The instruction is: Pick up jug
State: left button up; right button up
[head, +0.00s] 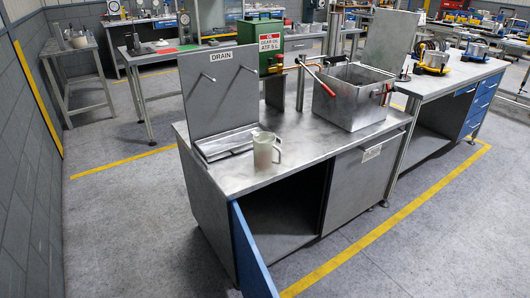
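A pale translucent jug (264,151) stands upright on the grey metal workbench (310,150), near its front edge. Its handle faces right. It stands just right of a low drain tray (226,143) under the upright panel marked DRAIN. Neither of my grippers is in the head view, and nothing touches the jug.
A metal tank (350,97) with a red-handled lever stands on the bench's right part. A green gear oil unit (262,45) is behind. A blue cabinet door (250,253) hangs open below the jug, jutting toward me. The floor at left is clear.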

aim_at(269, 153)
jog(key=k, duration=0.65)
jog(key=u, duration=1)
jog(key=i+l, duration=0.1)
jog(key=i, duration=3.05)
jog(key=i+u, duration=0.15)
jog(key=i, duration=0.85)
